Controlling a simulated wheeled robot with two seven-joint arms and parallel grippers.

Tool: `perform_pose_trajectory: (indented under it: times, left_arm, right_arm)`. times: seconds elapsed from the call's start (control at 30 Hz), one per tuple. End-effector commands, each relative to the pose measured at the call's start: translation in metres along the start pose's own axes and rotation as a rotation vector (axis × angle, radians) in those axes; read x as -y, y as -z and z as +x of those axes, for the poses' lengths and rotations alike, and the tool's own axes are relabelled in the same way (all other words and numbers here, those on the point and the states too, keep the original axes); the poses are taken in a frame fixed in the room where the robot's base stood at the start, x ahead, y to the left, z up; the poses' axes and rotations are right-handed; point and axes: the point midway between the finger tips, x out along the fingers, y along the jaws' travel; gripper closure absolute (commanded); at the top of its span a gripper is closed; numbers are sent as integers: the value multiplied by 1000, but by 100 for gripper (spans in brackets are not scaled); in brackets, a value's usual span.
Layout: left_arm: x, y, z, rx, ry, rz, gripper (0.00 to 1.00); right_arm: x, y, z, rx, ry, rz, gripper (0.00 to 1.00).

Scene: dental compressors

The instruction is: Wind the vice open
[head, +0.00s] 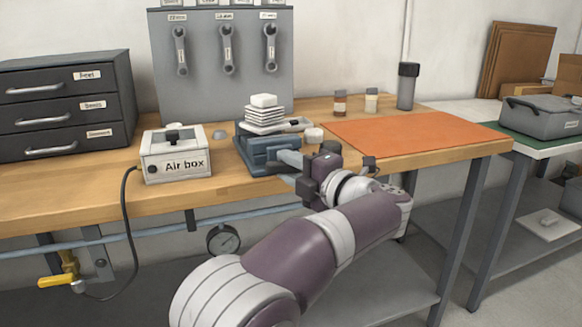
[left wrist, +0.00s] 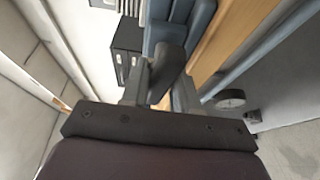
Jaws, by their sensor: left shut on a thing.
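The blue-grey vice (head: 258,158) stands at the front edge of the wooden bench. Its screw end and handle side face my left gripper (head: 300,182), which reaches in from the front right. The gripper is shut on the vice handle, mostly hidden by the gripper in the head view. In the left wrist view, a dark rounded bar that looks like the handle (left wrist: 167,68) sits between the fingers of my left gripper (left wrist: 160,90). The blue vice body (left wrist: 200,22) shows behind it. The jaw gap is hard to make out. My right gripper is not in view.
A white Air box (head: 175,163) with a black hose stands left of the vice. A stack of white pieces (head: 264,114) is behind it. An orange mat (head: 400,137) lies to the right. A gauge (head: 223,239) hangs below the bench edge.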

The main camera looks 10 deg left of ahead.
Motion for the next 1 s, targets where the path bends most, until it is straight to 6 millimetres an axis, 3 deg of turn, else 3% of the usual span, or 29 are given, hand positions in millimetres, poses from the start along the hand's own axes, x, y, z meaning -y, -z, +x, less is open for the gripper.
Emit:
perform_pose_trajectory:
  times: [0.17,0.2,0.23,0.57,0.67,1.0]
  left_arm:
    - [3,0,0,-3,4,3,100]
    - [3,0,0,-3,5,3,64]
    - [3,0,0,-3,4,3,54]
    - [0,0,-4,0,2,1,53]
    - [-3,-1,-20,3,2,1,53]
    - [-2,0,-107,2,2,3,53]
  right_arm:
    - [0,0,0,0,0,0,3]
    - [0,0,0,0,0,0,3]
    - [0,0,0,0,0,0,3]
    - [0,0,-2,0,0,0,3]
    - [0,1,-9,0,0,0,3]
    - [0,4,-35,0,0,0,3]
